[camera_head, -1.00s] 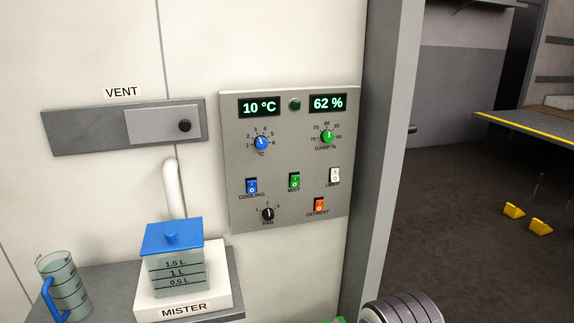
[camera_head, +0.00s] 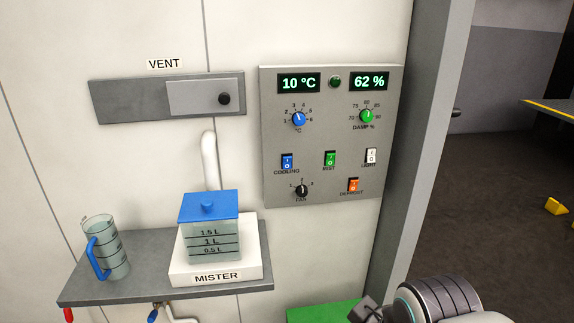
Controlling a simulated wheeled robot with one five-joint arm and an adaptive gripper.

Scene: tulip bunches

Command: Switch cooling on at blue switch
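The blue switch (camera_head: 287,161) is a small rocker marked COOLING, on the left of the grey control panel (camera_head: 330,180) on the wall. Nothing touches it. Its rocker position is too small to tell. The panel's displays read 10 °C (camera_head: 299,83) and 62 % (camera_head: 369,81). Between them is a dark green lamp (camera_head: 335,81). A dark part of what looks like my gripper (camera_head: 364,311) shows at the bottom edge, beside my ribbed grey arm. It is below and right of the switch, well apart from the panel. Its fingertips cannot be made out.
Near the blue switch are a green MIST switch (camera_head: 330,159), an orange DEFROST switch (camera_head: 353,185) and a FAN knob (camera_head: 302,191). A shelf (camera_head: 140,285) at lower left holds a jug (camera_head: 112,255) and the mister (camera_head: 210,240). A grey post (camera_head: 425,140) stands right of the panel.

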